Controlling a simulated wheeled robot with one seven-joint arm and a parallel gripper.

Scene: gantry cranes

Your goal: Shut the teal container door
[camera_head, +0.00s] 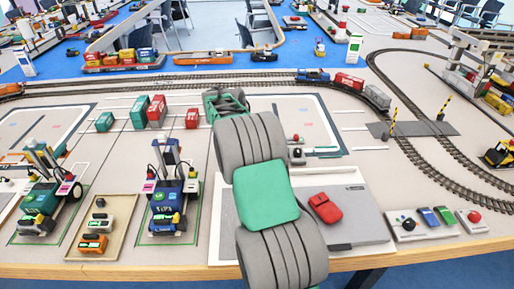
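Two teal containers stand on the marked yard of the table: a small one (104,121) at the left and a taller one (139,112) beside a red container. Their doors are too small to make out, so I cannot tell whether one is open. My arm reaches up from the bottom middle over the table. My gripper (226,100) is at its far end, to the right of the containers and apart from them in the picture. Its fingers are too unclear to tell whether they are open or shut.
Red containers (157,111) (192,118) stand near the teal ones. Two model cranes (170,190) (45,192) and a tan tray (96,228) are nearer the front edge. A grey panel with a red car (325,208) is right of my arm. Railway track runs behind.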

